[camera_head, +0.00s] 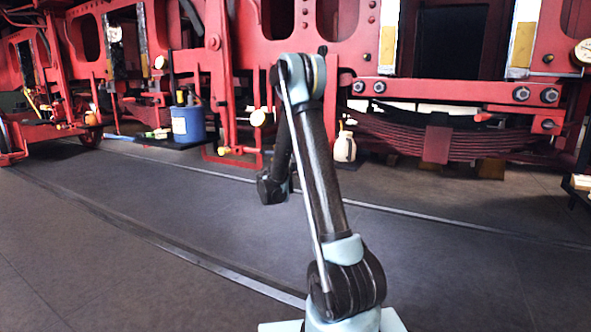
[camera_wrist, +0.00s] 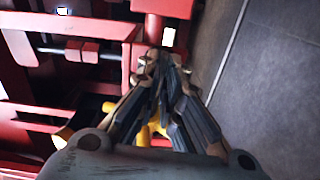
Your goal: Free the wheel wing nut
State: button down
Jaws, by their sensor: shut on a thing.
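My gripper (camera_wrist: 160,66) shows in the wrist view, with its fingers brought together at the tips. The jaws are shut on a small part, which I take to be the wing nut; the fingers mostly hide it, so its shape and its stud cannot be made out. The fingertips are against or close to a red frame bar (camera_wrist: 162,8). In the head view my own arm stands in front of the red frame, and the gripper is hidden behind it.
Yellow fittings (camera_wrist: 64,136) lie beside and under the fingers among red bars. Grey floor (camera_wrist: 270,75) is clear at right. In the head view a blue container (camera_head: 188,124), a white bottle (camera_head: 345,147) and a leaf spring (camera_head: 437,140) stand near the frame.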

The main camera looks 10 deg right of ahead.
jog(key=n, duration=0.4)
jog(key=shift+a+f+n, duration=0.1)
jog(key=shift+n, duration=0.2)
dwell(0.3)
jog(key=c, duration=1.8)
grip_release()
jog(key=shift+f, duration=0.1)
jog(key=shift+o, duration=0.2)
jog(key=v, duration=1.2)
